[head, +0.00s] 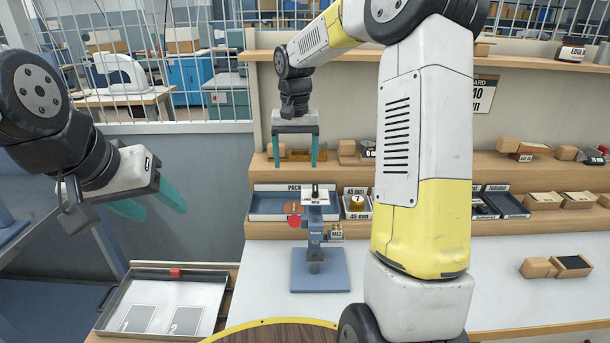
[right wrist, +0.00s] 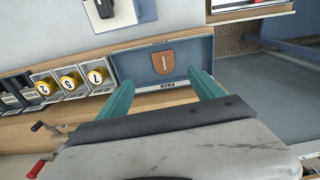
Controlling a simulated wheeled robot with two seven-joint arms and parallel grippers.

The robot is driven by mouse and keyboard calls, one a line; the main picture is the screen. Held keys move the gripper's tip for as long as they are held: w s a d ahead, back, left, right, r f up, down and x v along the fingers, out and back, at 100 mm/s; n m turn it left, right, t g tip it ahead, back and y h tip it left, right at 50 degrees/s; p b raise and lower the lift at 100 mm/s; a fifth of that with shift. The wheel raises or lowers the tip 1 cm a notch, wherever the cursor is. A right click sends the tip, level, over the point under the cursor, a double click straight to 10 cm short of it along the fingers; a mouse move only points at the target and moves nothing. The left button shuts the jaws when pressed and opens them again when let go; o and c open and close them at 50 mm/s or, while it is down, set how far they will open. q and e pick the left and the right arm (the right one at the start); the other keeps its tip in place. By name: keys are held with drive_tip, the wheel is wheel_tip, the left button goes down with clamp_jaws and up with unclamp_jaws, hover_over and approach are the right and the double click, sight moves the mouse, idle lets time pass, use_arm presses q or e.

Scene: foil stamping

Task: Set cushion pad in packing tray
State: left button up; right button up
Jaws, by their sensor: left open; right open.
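The blue packing tray, labelled PACK (head: 262,207), sits on the lower shelf behind the stamping press. It also shows in the right wrist view (right wrist: 134,68). A brown shield-shaped piece with a pale mark (right wrist: 164,62) lies inside it; I cannot tell whether this is the cushion pad, and no other pad is clearly identifiable. My right gripper (head: 295,163) is open and empty, apart from the tray and above it in the head view. In the right wrist view its teal fingers (right wrist: 164,92) frame the tray. My left gripper (head: 155,204) is open and empty at the left.
The blue stamping press (head: 320,272) with a red knob (head: 295,221) stands before the tray. Foil rolls (right wrist: 70,81) sit in bins beside it. A tray with spots 1 and 2 (head: 185,292) lies lower left. Small boxes (head: 538,268) lie right. White worktop at the right is mostly clear.

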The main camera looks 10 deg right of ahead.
drive_tip(key=s+r+n+t+y, duration=0.1)
drive_tip(key=s+r+t, duration=0.1)
drive_tip(key=s, duration=1.1)
drive_tip(key=s+d+r+n+t+y, duration=0.1)
drive_tip(key=s+r+t, duration=0.2)
drive_tip(key=s, duration=1)
wheel_tip(320, 180, up, 3)
drive_tip(key=shift+s+d+f+t, duration=0.2)
drive_tip(key=shift+s+t, duration=0.1)
drive_tip(key=shift+s, duration=0.05)
